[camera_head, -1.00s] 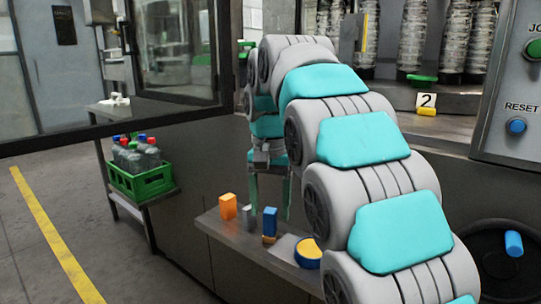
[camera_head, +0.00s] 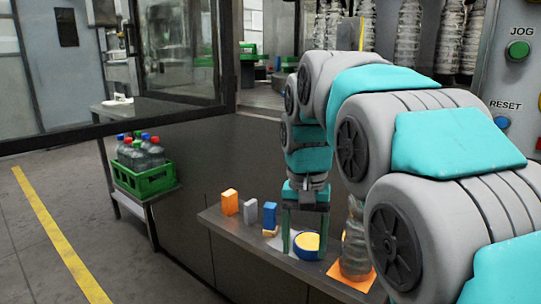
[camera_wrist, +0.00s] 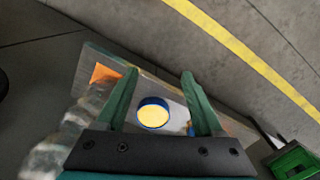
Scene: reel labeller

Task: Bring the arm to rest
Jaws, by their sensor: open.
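My gripper (camera_head: 304,229) hangs down from my grey and teal arm over the metal shelf in the head view. Its two green fingers are apart and nothing shows between their tips. It also shows in the wrist view (camera_wrist: 160,85), with its fingers wide apart. A blue round tub with a yellow top (camera_head: 308,243) stands on the shelf just behind or below the fingers. In the wrist view the tub (camera_wrist: 153,113) shows between the fingers, with a gap I cannot judge.
On the shelf (camera_head: 225,222) stand an orange block (camera_head: 229,202), a grey block (camera_head: 250,211), a blue block (camera_head: 269,215) and a clear bottle (camera_head: 355,245) on an orange square. A green crate of bottles (camera_head: 145,178) stands at left. A control panel (camera_head: 515,75) is at right.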

